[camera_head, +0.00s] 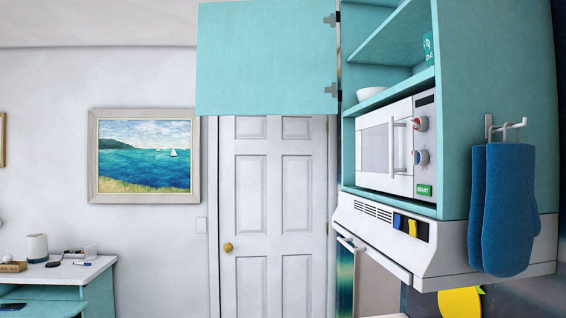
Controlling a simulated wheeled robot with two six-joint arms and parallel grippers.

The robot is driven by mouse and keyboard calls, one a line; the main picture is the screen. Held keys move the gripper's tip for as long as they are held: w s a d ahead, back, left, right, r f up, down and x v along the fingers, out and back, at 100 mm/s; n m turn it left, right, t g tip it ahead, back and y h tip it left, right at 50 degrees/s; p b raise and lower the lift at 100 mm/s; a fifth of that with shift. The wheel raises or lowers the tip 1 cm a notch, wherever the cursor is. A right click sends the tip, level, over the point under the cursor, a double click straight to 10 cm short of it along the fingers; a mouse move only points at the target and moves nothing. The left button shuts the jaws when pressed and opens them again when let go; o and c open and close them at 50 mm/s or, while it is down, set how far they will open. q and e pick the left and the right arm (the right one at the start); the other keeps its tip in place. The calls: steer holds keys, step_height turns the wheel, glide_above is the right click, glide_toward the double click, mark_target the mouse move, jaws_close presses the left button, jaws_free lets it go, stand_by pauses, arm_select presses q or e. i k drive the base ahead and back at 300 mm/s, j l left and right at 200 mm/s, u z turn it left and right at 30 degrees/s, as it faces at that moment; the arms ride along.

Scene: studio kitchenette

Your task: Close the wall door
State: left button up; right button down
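The teal wall cabinet door (266,60) stands open at the top middle. It extends to the left from hinges on the cabinet's left edge. The teal wall cabinet (492,100) fills the right side, with its shelves exposed. Inside are a white microwave (374,150), a white bowl (370,93) and a teal patterned cup (428,49) that is partly hidden. Neither of my grippers is in view.
A range hood (450,245) sits below the cabinet, and blue oven mitts (503,208) hang from a hook on its right side. A white room door (272,200) is shut behind. A desk (70,272) stands at left. The space before the open door looks clear.

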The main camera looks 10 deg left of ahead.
mark_target(255, 58)
steer(key=j+z, duration=0.15)
steer(key=j, duration=0.35)
steer(key=j+z, duration=0.15)
steer(key=j, duration=0.3)
steer(key=k+j+z, duration=0.1)
steer(key=j, duration=0.4)
steer(key=k+j+z, duration=0.15)
steer(key=j, duration=0.3)
steer(key=j+z, duration=0.15)
steer(key=j, duration=0.35)
steer(key=k+j+z, duration=0.15)
steer(key=j, duration=0.3)
steer(key=k+j+z, duration=0.15)
steer(key=j, duration=0.25)
steer(key=k+j+z, duration=0.15)
steer(key=j, duration=0.3)
steer(key=j+z, duration=0.2)
steer(key=j, duration=0.45)
steer(key=j+z, duration=0.25)
steer(key=j, duration=0.45)
steer(key=k+j+z, duration=0.2)
steer(key=j, duration=0.45)
steer(key=i+j+z, duration=0.2)
steer(key=j+z, duration=0.15)
steer(key=j, duration=0.85)
steer(key=i+j+z, duration=0.1)
steer(key=j+z, duration=0.25)
steer(key=j, duration=0.9)
